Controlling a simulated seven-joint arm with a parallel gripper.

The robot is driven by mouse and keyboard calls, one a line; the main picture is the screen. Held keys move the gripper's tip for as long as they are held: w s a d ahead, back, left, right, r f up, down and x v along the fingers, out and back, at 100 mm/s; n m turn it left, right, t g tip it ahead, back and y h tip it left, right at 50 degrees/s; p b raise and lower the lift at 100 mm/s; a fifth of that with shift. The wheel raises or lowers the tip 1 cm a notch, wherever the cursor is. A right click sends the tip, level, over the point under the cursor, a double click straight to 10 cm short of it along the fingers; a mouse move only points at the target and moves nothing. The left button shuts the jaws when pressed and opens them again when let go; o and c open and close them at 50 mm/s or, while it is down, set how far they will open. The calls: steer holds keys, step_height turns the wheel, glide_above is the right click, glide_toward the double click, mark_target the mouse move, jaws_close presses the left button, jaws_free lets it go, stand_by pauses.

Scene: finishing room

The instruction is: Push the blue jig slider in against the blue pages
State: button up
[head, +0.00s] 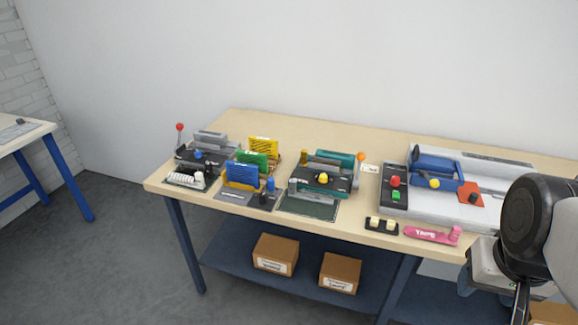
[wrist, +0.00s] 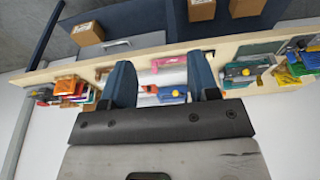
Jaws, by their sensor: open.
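The blue pages (head: 241,176) stand upright in a jig at the left part of the bench in the head view, in front of green pages (head: 252,160) and yellow pages (head: 263,147). The blue jig slider (head: 270,185), with a blue knob, sits just right of the blue pages; whether they touch is too small to tell. In the wrist view the jig area is small at the right edge, and I cannot make out the slider. My gripper (wrist: 160,75) is open and empty, far from the jig, at the right of the head view.
A teal machine with a yellow knob (head: 324,178) stands right of the jig. A lever device (head: 198,154) stands left. The rear bench top is clear.

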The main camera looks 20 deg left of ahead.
steer(key=c, duration=0.5)
steer(key=shift+w+a+r, duration=0.1)
steer(key=shift+w+a, duration=0.05)
steer(key=shift+w, duration=0.1)
steer(key=shift+c, duration=1.1)
steer(key=w+a+m+y, duration=0.1)
steer(key=w+a, duration=0.1)
steer(key=w, duration=0.2)
steer(key=w+a+m+y, duration=0.1)
steer(key=w+a, duration=0.2)
steer(key=w, duration=0.1)
steer(key=w+a+m+g, duration=0.1)
steer(key=w+a, duration=0.1)
steer(key=w, duration=0.2)
steer(key=shift+a+r+m+y, duration=0.25)
steer(key=shift+r+m+y, duration=0.05)
steer(key=shift+r+y, duration=0.1)
jaws_close()
steer(key=w+a+f+m+g+y, duration=0.1)
steer(key=w+a+f+m+y, duration=0.2)
steer(key=w+a, duration=1.3)
steer(key=w+a+f+m+g+y, duration=0.2)
steer(key=w+a+f+m+y, duration=0.1)
steer(key=w+a+f+m, duration=0.6)
steer(key=w+a+f, duration=0.4)
steer(key=w+a, duration=0.2)
steer(key=a, duration=0.1)
steer(key=shift+w+f+y, duration=0.3)
steer(key=shift+w, duration=0.05)
